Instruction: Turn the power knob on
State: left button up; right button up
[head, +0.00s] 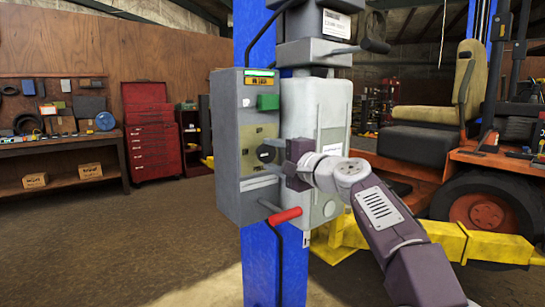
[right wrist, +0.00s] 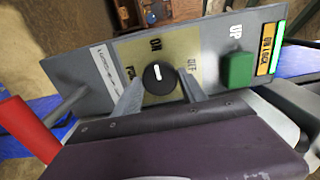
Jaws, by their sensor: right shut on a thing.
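The black round power knob (right wrist: 159,78) sits on the pale yellow plate of the grey control box (head: 232,190). It also shows in the head view (head: 266,153). Its white mark runs up the wrist picture, toward the ON label (right wrist: 155,45); the OFF label (right wrist: 191,67) is to its right. My right gripper (right wrist: 161,92) has a finger on each side of the knob and is shut on it. In the head view the right gripper (head: 283,155) covers part of the knob. My left gripper is not in view.
A green UP button (right wrist: 238,69), a lit green strip (right wrist: 279,62) and a yellow label are on the same panel. A red-gripped lever (head: 284,216) sticks out below the knob. A blue post (head: 260,262) carries the box. An orange vehicle with yellow lift arms stands at right.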

jog(key=shift+f, duration=0.1)
jog(key=o, duration=1.4)
jog(key=b+v, duration=0.3)
jog(key=v, duration=0.6)
